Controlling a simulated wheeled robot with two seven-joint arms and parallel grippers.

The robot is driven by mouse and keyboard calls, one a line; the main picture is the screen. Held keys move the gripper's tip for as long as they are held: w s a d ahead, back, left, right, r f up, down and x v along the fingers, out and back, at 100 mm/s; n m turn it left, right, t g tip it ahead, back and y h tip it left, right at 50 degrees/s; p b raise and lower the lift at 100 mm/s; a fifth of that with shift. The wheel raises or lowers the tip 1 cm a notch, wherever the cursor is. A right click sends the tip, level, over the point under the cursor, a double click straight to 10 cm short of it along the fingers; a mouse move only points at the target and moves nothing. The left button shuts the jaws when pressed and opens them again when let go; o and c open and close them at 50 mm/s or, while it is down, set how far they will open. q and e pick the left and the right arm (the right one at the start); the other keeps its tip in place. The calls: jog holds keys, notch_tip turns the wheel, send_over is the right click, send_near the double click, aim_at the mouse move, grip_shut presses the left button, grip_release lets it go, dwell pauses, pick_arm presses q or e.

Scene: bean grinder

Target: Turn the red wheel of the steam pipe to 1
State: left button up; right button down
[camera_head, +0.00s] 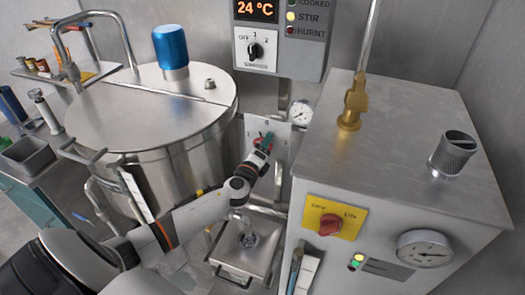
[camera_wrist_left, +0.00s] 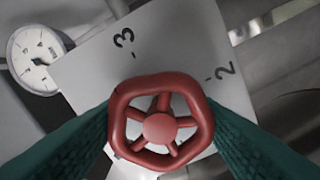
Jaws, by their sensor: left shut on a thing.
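The red wheel (camera_wrist_left: 159,128) has five spokes and a round hub. It sits in front of a pale plate (camera_wrist_left: 85,75) marked 3 and 2, seen tilted in the left wrist view. My left gripper (camera_head: 264,138) reaches the plate between the drum and the cabinet in the head view. Its green fingers (camera_wrist_left: 160,130) are shut on the wheel's rim from both sides. In the head view the gripper largely hides the wheel. My right gripper is not in view.
A large steel drum (camera_head: 150,110) with a blue-topped lid fitting (camera_head: 170,47) stands left. A steel cabinet (camera_head: 400,140) with a red switch (camera_head: 330,224) stands right. A round gauge (camera_head: 300,112) is close beside the plate. A steel tray (camera_head: 245,258) lies below my arm.

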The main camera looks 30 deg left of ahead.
pick_arm(q)
jog(key=n+b, duration=0.1)
jog(key=n, duration=0.1)
jog(key=n+b, duration=0.1)
jog(key=shift+f+n, duration=0.2)
jog(key=shift+n, duration=0.2)
jog(key=n+b, duration=0.1)
jog(key=n, duration=0.3)
jog(key=shift+r+n, duration=0.1)
jog(key=shift+n, duration=0.2)
jog(key=n, duration=0.2)
jog(key=shift+n, duration=1.9)
jog(key=o, duration=1)
jog(key=b+v, duration=0.1)
jog(key=v, duration=1.1)
jog(key=shift+r, duration=0.1)
